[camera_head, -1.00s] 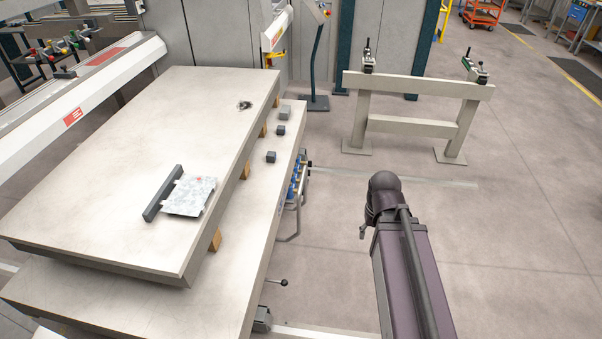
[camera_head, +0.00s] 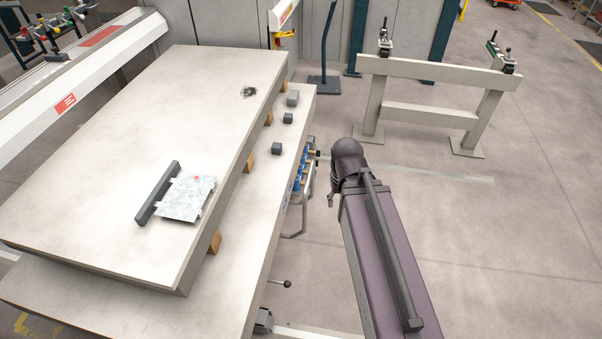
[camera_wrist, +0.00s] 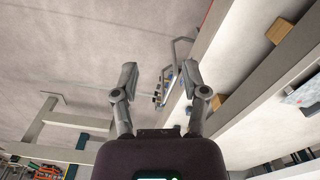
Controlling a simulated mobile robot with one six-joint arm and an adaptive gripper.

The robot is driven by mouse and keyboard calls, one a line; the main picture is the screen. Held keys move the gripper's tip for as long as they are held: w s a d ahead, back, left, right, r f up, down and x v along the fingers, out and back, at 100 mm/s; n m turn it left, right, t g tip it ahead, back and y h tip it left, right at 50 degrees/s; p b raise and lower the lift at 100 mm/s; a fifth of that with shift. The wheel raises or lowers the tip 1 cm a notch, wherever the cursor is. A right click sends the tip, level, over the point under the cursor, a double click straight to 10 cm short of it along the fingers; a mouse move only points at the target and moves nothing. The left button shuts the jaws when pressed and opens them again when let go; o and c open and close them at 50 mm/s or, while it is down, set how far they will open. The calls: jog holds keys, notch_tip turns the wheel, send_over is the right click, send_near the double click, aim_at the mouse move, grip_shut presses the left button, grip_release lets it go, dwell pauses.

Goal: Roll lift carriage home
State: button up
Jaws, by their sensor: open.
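I cannot single out the lift carriage with certainty. A two-tier beige table (camera_head: 130,120) fills the left; its upper slab rests on wooden blocks above a lower slab (camera_head: 235,270). A bent grey tube handle (camera_head: 304,212) with blue parts (camera_head: 300,168) stands at the lower slab's right side. The handle also shows in the wrist view (camera_wrist: 178,50), beyond my fingers. My gripper (camera_wrist: 160,78) is open and empty, its fingers apart, with floor and the blue parts visible beyond. It touches nothing that I can see. In the head view only my arm shows, right of the handle.
A floor rail (camera_head: 430,172) runs right from the table, and another (camera_head: 310,333) lies at the bottom. A black-knobbed lever (camera_head: 285,284) sticks out low. A beige stand (camera_head: 430,70) with clamps is at the back right. A metal sheet (camera_head: 187,197) lies on the upper slab. Right floor is clear.

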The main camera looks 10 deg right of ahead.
jog(key=shift+w+a, duration=0.3)
jog(key=shift+a, duration=0.05)
jog(key=shift+o, duration=0.8)
jog(key=w+a+f+m+t+y+b, duration=0.25)
jog(key=w+f+y+b, duration=0.45)
jog(key=w+f+b, duration=1.4)
jog(key=w+d+f+m+t+y+b, duration=0.2)
jog(key=w+d+f+t+b, duration=0.2)
jog(key=w+f+b, duration=0.4)
jog(key=w+d+f+m+t+y+b, duration=0.2)
jog(key=w+d+f+b, duration=0.5)
jog(key=b, duration=1.6)
jog(key=shift+w+d+f+m+t+y, duration=0.25)
jog(key=shift+w+f+m+t+y, duration=0.15)
jog(key=shift+t+y, duration=0.35)
jog(key=shift+a+f, duration=0.1)
